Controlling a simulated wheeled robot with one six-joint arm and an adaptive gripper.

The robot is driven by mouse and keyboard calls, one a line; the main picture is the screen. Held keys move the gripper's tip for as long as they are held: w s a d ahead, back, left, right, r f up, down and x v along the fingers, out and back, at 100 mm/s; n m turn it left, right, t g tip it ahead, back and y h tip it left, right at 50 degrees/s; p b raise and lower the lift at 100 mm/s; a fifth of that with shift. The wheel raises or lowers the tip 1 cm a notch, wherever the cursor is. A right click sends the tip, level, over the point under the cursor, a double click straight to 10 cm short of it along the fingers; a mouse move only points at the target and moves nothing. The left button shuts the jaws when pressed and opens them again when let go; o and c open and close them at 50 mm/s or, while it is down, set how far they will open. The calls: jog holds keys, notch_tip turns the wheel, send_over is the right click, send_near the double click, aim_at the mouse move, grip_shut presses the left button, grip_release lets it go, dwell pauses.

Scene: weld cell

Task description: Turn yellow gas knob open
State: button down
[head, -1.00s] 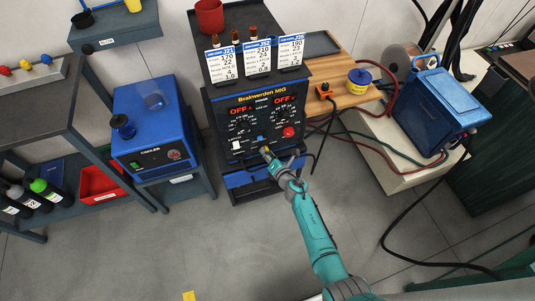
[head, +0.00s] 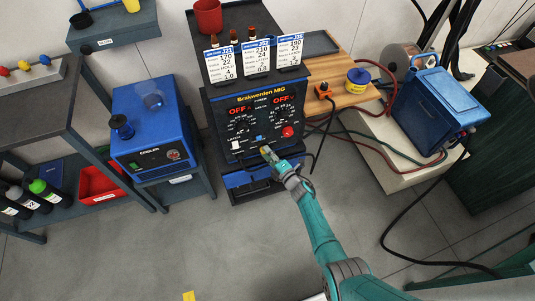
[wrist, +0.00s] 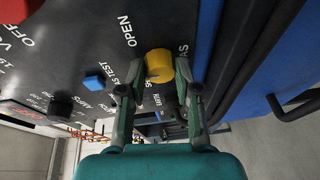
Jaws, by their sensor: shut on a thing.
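The yellow gas knob (wrist: 158,64) sits on the dark front panel of the welder, close to the printed word OPEN (wrist: 127,32). In the head view it is a small yellow spot (head: 265,149) low on the welder panel (head: 263,117), partly covered by my gripper (head: 269,153). In the wrist view my gripper (wrist: 153,80) is shut on the knob, with one finger on each side of it. The knob's pointer mark cannot be made out.
A blue button (wrist: 94,81) and a black knob (wrist: 60,106) are near my fingers on the panel. A red knob (head: 288,131) is higher up. A black handle (wrist: 297,107) sticks out below.

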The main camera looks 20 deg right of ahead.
jog(key=m+t, duration=0.1)
jog(key=m, duration=0.3)
jog(key=shift+f, duration=0.15)
jog(key=shift+f+m+t, duration=0.1)
jog(key=shift+m+t, duration=0.5)
jog(key=shift+m, duration=1.6)
jog(key=c, duration=0.8)
grip_release()
jog(key=v, duration=1.2)
jog(key=shift+f, duration=0.2)
